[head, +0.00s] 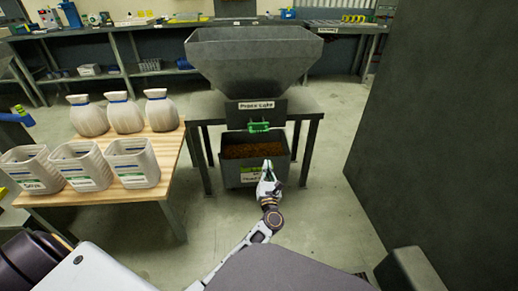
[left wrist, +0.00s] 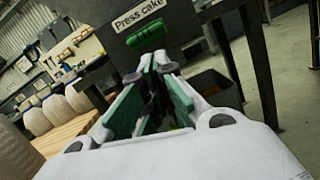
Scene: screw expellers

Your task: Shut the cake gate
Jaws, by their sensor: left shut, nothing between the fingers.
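The cake gate is a dark plate (head: 278,110) on the front of the grey hopper (head: 250,58), with a white "Press cake" label (head: 256,105) and a green handle (head: 258,127) at its lower edge. The handle also shows in the left wrist view (left wrist: 150,39). I cannot tell how far the gate is open. My left gripper (head: 267,163) is shut and empty, below and in front of the handle and apart from it. In the left wrist view its fingers (left wrist: 160,62) point up toward the handle. My right gripper is not in view.
A grey bin (head: 242,177) of brown material stands under the hopper, just behind my left gripper. A wooden table (head: 172,148) on the left holds white sacks (head: 124,115) and tubs (head: 133,162). A large dark panel (head: 440,110) closes off the right. Some floor is free.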

